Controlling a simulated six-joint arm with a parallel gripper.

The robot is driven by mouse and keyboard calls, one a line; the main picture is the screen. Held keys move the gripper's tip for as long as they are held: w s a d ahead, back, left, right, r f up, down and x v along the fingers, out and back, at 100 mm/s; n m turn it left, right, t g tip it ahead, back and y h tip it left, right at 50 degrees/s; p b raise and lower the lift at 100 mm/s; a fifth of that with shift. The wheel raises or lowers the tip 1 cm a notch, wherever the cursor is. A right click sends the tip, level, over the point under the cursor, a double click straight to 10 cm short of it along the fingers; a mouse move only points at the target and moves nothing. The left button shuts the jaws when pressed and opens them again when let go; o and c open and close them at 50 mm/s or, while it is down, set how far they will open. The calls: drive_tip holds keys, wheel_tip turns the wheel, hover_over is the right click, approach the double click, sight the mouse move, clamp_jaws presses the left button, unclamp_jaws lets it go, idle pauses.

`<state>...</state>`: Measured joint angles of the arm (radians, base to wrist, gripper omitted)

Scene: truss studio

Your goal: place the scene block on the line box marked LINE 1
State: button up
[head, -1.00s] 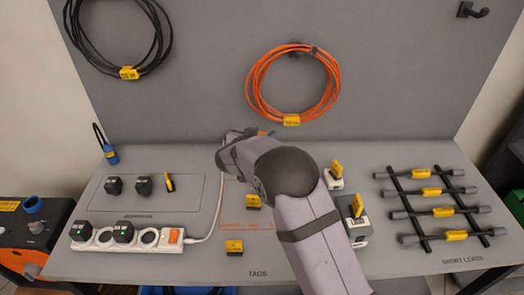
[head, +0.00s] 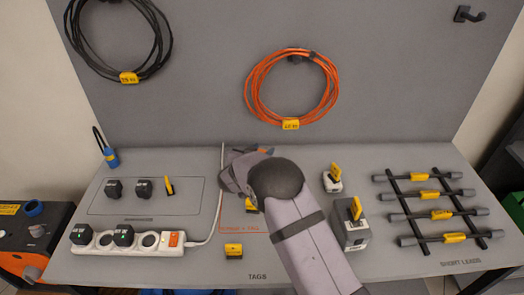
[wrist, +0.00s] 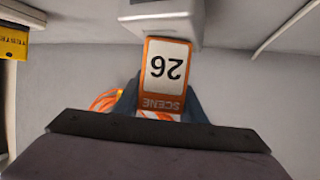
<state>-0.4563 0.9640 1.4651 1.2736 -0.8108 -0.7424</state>
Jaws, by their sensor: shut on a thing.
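The scene block (wrist: 162,75), orange with a white face reading 26 and SCENE, shows upside down in the wrist view. My gripper (wrist: 163,106) is shut on it, with dark blue-grey fingers on both sides. A pale grey-white box (wrist: 160,22) lies right at the block's far end in that view. I cannot tell whether they touch, and no LINE 1 mark is readable.
To the right of my arm stand a small white box (head: 332,187) and a larger grey box (head: 349,237), both with yellow tags. A white power strip (head: 130,243) is at left and a rack of short leads (head: 432,207) at right. The orange coil (head: 290,125) hangs behind.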

drive_tip(key=shift+f, duration=0.15)
drive_tip(key=o, duration=1.1)
drive_tip(key=shift+r, duration=0.2)
drive_tip(key=b+v, duration=0.3)
drive_tip(key=v, duration=0.9)
